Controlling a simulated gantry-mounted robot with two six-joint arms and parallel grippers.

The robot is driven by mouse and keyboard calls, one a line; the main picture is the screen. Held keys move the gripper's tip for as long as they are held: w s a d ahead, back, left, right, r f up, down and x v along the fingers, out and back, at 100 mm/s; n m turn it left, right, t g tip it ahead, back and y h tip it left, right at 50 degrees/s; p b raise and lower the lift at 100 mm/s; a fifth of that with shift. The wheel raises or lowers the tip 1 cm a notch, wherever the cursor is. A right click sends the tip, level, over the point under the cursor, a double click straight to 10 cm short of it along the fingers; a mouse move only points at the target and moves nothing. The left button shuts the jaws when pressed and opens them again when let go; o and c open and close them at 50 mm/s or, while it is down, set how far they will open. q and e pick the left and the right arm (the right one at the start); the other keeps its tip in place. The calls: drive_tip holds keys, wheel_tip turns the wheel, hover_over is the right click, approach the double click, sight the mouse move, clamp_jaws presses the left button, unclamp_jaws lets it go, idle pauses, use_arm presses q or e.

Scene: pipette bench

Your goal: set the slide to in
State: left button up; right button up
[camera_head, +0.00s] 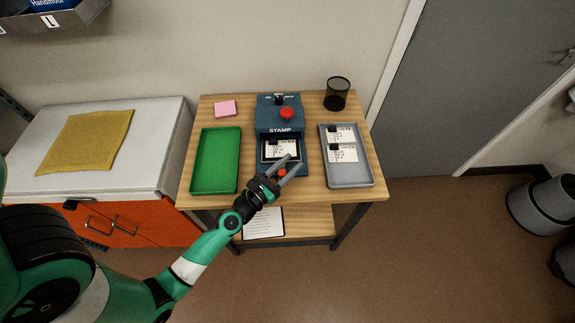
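A blue stamp machine (279,112) labelled STAMP stands at the back middle of the wooden table. It has a red button on top. At its front is a dark slide (265,156) bearing a white card (281,147) with a black block on it. A small red knob (282,173) shows at the slide's front edge. My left gripper (290,162) reaches over this front edge, its two fingers apart, one on each side of the knob in the picture. I cannot tell whether they touch anything. My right gripper is out of view.
A green tray (231,160) lies left of the machine. A grey tray (348,177) with more cards lies right. A pink pad (225,108) and a black mesh cup (337,94) stand at the back. A clipboard (263,223) lies on the lower shelf.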

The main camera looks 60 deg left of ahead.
use_arm(q)
drive_tip(key=shift+o, duration=1.1)
drive_tip(key=shift+s, duration=0.15)
drive_tip(key=b+v, duration=0.2)
drive_tip(key=v, duration=0.3)
drive_tip(key=b+v, duration=0.2)
drive_tip(key=v, duration=0.4)
drive_tip(key=shift+f, duration=0.25)
drive_tip(key=shift+s+d+r, duration=0.15)
drive_tip(key=shift+r, duration=0.05)
